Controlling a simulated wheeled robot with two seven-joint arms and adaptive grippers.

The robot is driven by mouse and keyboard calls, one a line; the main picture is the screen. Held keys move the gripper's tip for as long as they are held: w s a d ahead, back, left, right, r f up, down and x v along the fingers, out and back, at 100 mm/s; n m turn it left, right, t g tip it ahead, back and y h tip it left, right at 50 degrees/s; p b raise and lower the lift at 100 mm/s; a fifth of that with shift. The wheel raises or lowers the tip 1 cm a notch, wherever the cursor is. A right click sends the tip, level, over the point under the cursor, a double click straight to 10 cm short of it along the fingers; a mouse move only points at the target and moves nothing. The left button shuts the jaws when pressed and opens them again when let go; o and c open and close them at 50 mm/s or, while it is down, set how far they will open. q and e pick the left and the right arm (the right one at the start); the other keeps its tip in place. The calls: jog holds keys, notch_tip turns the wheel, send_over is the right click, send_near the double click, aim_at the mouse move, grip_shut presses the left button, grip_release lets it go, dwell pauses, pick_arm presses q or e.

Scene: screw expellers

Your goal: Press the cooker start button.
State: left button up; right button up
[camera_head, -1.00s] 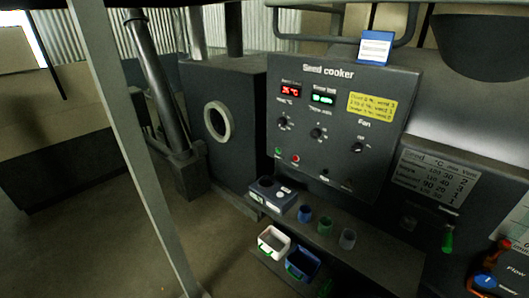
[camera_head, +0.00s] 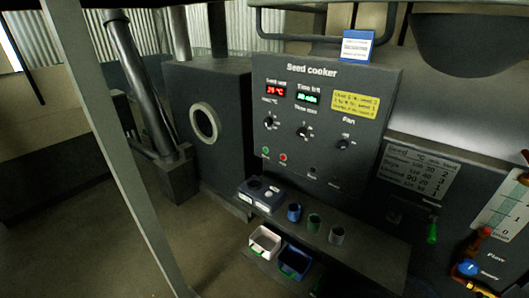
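The seed cooker panel (camera_head: 318,125) is a dark upright face in the middle of the head view. Its green start button (camera_head: 266,150) sits at the lower left, beside a red button (camera_head: 283,157). Above them are a red display (camera_head: 276,89), a green display (camera_head: 307,96) and several black knobs, one of them the fan knob (camera_head: 343,144). Neither of my grippers is in view, and nothing touches the panel.
A shelf (camera_head: 375,246) below the panel holds a dark box (camera_head: 261,194) and several small cups. White (camera_head: 265,240) and blue (camera_head: 294,261) bins sit under it. A slanted grey post (camera_head: 115,150) crosses the left side. Open floor lies at lower left.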

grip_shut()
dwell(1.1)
